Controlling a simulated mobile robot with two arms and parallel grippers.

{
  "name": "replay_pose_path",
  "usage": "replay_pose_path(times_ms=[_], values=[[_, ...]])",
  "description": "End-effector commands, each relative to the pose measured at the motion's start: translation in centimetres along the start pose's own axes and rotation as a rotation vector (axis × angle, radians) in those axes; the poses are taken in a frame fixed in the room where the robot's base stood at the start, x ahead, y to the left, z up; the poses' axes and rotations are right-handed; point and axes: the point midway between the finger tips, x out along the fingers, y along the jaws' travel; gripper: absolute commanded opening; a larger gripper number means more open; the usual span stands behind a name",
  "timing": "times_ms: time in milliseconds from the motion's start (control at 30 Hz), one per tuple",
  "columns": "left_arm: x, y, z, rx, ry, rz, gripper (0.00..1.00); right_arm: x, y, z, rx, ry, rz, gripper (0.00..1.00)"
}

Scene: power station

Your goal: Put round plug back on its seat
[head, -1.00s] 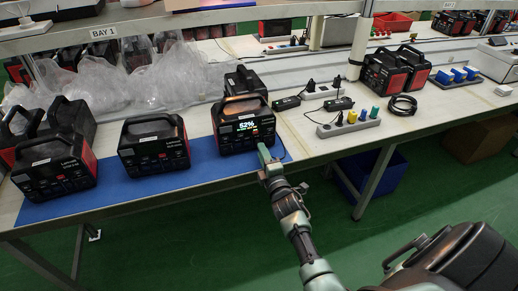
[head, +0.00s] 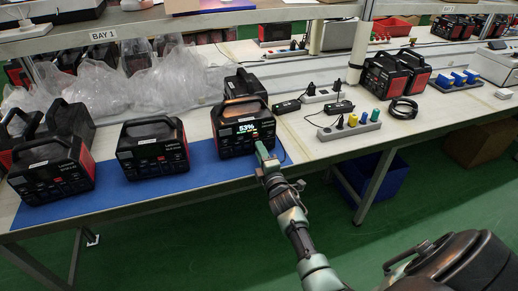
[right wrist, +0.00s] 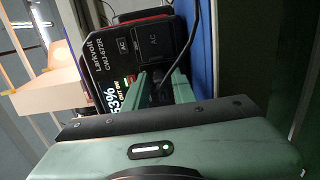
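A black and red power station (head: 243,127) stands on the blue mat, its lit display reading 53%. My right gripper (head: 262,151) is at the lower right of its front face. In the right wrist view the two green fingers (right wrist: 160,88) point at the front of the power station (right wrist: 135,45), with a narrow dark gap between them. A dark cable (right wrist: 193,42) curves down towards the fingertips. I cannot make out a round plug, or whether one is between the fingers. A grey strip (head: 328,133) holding several coloured plugs, including a yellow one (head: 352,120), lies to the right. My left gripper is not in view.
More power stations (head: 153,146) stand to the left on the blue mat (head: 110,199). Clear plastic bags (head: 165,75) lie behind. Black adapters (head: 287,106) and a coiled cable (head: 403,108) lie to the right.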

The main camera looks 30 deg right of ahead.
Motion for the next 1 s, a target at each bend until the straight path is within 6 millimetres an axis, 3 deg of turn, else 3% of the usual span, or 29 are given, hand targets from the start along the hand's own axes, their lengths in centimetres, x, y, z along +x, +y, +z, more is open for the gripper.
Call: replay_pose_path(times_ms=[67, 167, 1000], values=[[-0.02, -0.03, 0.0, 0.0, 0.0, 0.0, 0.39, -0.01, 0.0, 0.01, 0.0, 0.0, 0.0, 0.26], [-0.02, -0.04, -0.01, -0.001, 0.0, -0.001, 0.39, -0.01, 0.0, 0.02, 0.0, 0.0, 0.0, 0.0], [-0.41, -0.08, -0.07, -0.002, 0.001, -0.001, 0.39, -0.73, -0.04, 0.0, 0.0, 0.0, -0.002, 0.0]])
